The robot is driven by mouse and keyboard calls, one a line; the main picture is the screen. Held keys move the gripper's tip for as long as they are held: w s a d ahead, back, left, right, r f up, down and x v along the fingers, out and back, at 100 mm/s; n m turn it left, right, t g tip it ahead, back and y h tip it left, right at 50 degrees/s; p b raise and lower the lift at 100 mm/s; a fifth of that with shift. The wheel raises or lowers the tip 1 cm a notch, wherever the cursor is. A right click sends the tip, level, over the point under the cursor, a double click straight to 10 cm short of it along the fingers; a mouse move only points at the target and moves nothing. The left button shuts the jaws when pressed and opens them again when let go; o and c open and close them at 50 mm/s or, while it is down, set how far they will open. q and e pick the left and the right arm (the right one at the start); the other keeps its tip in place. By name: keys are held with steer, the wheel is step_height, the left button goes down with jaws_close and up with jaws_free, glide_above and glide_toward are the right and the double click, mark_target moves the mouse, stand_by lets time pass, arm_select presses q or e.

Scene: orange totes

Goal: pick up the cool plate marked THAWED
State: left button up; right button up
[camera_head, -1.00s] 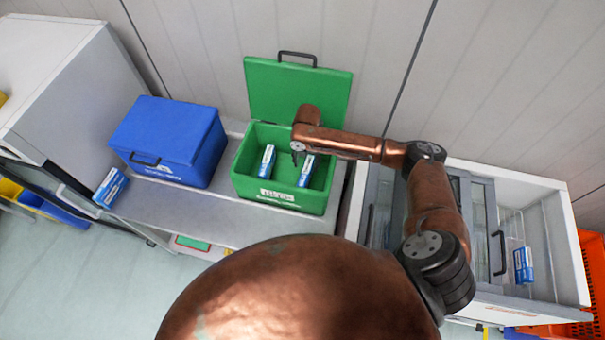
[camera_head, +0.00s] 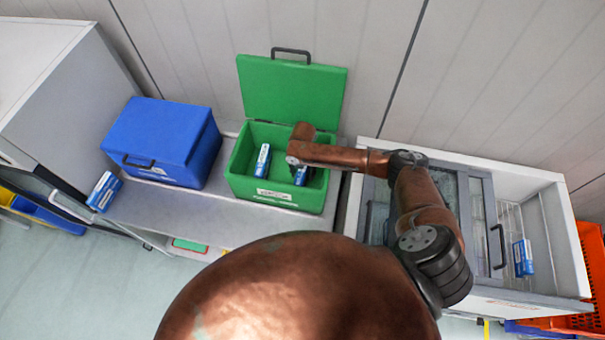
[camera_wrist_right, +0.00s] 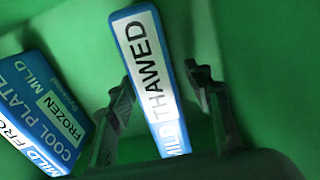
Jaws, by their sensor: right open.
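The cool plate marked THAWED (camera_wrist_right: 150,75) is blue with a white label and stands inside the open green box (camera_head: 270,197). In the head view the plate (camera_head: 301,176) is partly hidden by my right arm. My right gripper (camera_wrist_right: 165,85) is open, with one finger on each side of the plate; I cannot tell whether they touch it. A second cool plate, marked FROZEN (camera_wrist_right: 45,110), lies to the left in the wrist view; it also shows in the green box in the head view (camera_head: 262,160). My left gripper is not in view.
A closed blue box (camera_head: 165,140) stands left of the green box on the grey bench. Another blue-and-white plate (camera_head: 104,191) is at the bench's left end. An open white chest (camera_head: 545,225) holds one more plate (camera_head: 523,258). The green lid (camera_head: 291,92) stands raised behind.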

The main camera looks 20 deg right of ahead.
jaws_close()
stand_by(0.6)
